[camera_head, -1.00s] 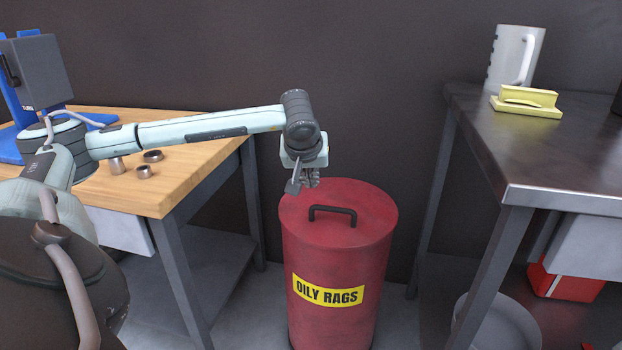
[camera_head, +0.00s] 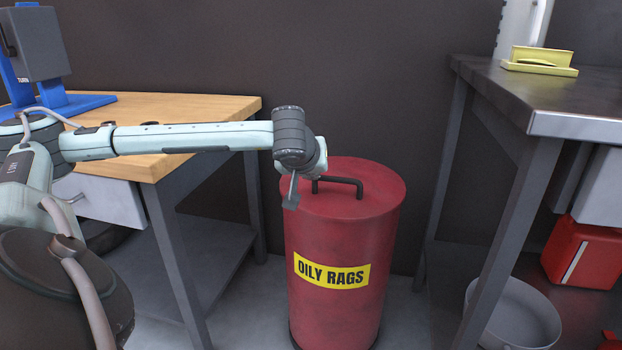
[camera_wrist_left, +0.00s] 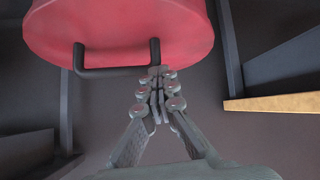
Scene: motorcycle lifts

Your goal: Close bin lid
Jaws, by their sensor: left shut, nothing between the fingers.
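The red bin (camera_head: 336,310) with a yellow "OILY RAGS" label stands on the floor between two tables. Its round red lid (camera_head: 375,192) lies flat on top, with no gap visible at the rim. A dark bar handle (camera_head: 345,181) rises from the lid. The lid (camera_wrist_left: 110,20) and handle (camera_wrist_left: 105,72) also show in the left wrist view. My left gripper (camera_wrist_left: 158,78) is shut and empty, its fingertips close to one end of the handle; I cannot tell whether they touch. In the head view my wrist mostly hides the fingers. My right gripper is out of view.
A wooden-topped table (camera_head: 225,107) stands left of the bin, below my left arm. A dark metal table (camera_head: 500,88) with a yellow object (camera_head: 540,62) stands right. A pale bucket (camera_head: 520,320) and a red container (camera_head: 580,255) sit below it.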

